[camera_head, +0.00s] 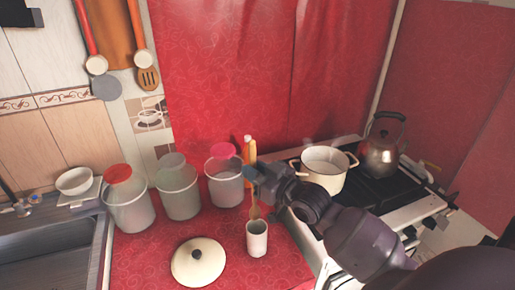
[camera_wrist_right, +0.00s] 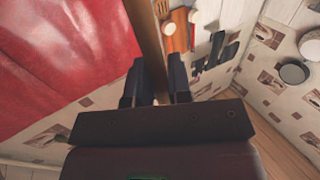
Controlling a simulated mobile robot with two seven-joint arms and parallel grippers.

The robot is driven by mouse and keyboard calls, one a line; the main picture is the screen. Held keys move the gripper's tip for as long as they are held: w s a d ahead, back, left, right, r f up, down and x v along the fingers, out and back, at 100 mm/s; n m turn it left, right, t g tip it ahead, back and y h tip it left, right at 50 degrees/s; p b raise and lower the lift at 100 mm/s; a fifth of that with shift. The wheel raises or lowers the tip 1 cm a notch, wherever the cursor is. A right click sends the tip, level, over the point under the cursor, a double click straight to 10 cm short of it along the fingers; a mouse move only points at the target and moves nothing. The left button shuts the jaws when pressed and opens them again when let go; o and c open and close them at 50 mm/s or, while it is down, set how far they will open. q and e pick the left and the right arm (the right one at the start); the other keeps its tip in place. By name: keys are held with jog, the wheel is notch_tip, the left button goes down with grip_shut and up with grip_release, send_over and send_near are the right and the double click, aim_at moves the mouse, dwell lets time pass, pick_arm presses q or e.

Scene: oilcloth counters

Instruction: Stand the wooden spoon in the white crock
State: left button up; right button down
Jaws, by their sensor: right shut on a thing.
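The wooden spoon (camera_head: 255,212) is upright, with its broad end low, just above or behind the rim of the white crock (camera_head: 257,241). I cannot tell whether its tip is inside the mouth. The crock stands upright on the red oilcloth counter. My right gripper (camera_head: 258,180) is above the crock, shut on the spoon's handle. In the right wrist view the handle (camera_wrist_right: 147,38) runs between the two fingers of my right gripper (camera_wrist_right: 154,82). My left gripper is not in view.
A round cream lid (camera_head: 198,263) lies left of the crock. Canisters with red (camera_head: 129,203), grey (camera_head: 178,190) and pink (camera_head: 225,183) lids stand behind. A bottle (camera_head: 249,152) stands near my gripper. A white pot (camera_head: 324,169) and a kettle (camera_head: 379,152) are on the stove at right.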

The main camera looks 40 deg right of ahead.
jog(key=f+b, duration=0.1)
jog(key=d+f+b, duration=0.1)
jog(key=f, duration=0.1)
jog(key=f+b, duration=0.1)
jog(key=shift+w+d+f, duration=0.15)
jog(key=shift+w+d, duration=0.1)
jog(key=shift+w, duration=0.05)
jog(key=shift+y, duration=0.3)
jog(key=shift+f+b, duration=1.35)
jog(key=shift+f, duration=1.05)
jog(key=shift+f+b, duration=0.55)
jog(key=shift+f, duration=0.5)
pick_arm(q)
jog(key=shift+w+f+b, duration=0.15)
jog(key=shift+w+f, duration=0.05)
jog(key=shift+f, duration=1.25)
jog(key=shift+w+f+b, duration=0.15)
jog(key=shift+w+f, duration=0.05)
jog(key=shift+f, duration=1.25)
pick_arm(e)
jog(key=shift+f, duration=0.5)
